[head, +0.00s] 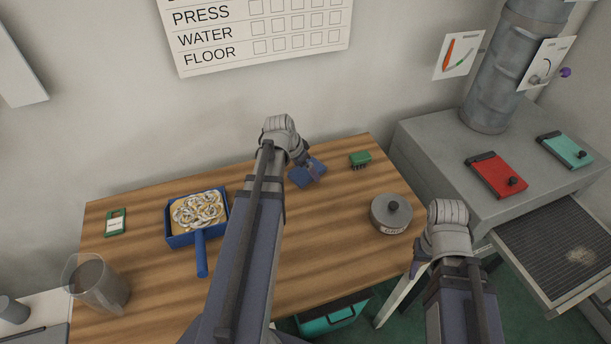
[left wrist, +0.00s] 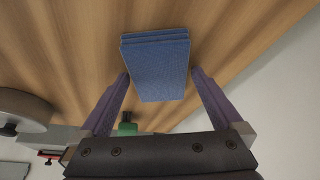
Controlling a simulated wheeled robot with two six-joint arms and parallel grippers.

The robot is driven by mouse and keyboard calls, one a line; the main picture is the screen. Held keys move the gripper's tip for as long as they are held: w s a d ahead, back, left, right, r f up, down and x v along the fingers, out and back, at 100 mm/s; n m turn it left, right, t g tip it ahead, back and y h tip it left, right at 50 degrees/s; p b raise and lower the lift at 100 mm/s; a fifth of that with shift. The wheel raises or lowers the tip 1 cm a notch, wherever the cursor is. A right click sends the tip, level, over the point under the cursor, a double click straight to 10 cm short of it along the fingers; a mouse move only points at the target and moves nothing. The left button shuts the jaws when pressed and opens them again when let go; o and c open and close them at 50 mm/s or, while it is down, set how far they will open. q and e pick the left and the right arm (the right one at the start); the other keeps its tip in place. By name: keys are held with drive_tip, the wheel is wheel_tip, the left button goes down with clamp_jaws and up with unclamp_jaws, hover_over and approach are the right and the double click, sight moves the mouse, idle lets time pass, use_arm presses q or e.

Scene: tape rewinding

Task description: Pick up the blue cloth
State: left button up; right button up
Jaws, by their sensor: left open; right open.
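The blue cloth (head: 308,172) lies folded on the wooden table near its back edge in the head view. In the left wrist view the folded cloth (left wrist: 157,65) shows as a layered blue block, its near end between the fingertips. My left gripper (left wrist: 161,78) is open, with a purple finger on each side of the cloth; its arm partly hides the cloth's left side in the head view. Whether the fingers touch the cloth I cannot tell. My right gripper (head: 420,268) is at the table's right front, mostly hidden by its own wrist, away from the cloth.
A green brush-like block (head: 360,160) stands right of the cloth. A round grey lidded tin (head: 390,216) is nearer the front right. A blue dustpan (head: 201,250) full of rings, a green-and-white card (head: 116,223) and a clear jug (head: 97,283) are on the left.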

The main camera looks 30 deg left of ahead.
sight(305, 170)
use_arm(q)
drive_tip(key=shift+d+f, duration=0.15)
drive_tip(key=c, duration=1.2)
drive_tip(key=shift+w+r+p, duration=0.2)
drive_tip(key=shift+r+p, duration=0.45)
drive_tip(key=shift+p, duration=0.25)
drive_tip(key=shift+c, duration=0.3)
wheel_tip(305, 170, up, 8)
drive_tip(key=p, duration=0.8)
drive_tip(key=shift+r, duration=0.2)
use_arm(e)
wheel_tip(305, 170, up, 9)
drive_tip(key=shift+a+r, duration=0.15)
drive_tip(key=shift+r, duration=0.05)
use_arm(q)
drive_tip(key=shift+s, duration=0.1)
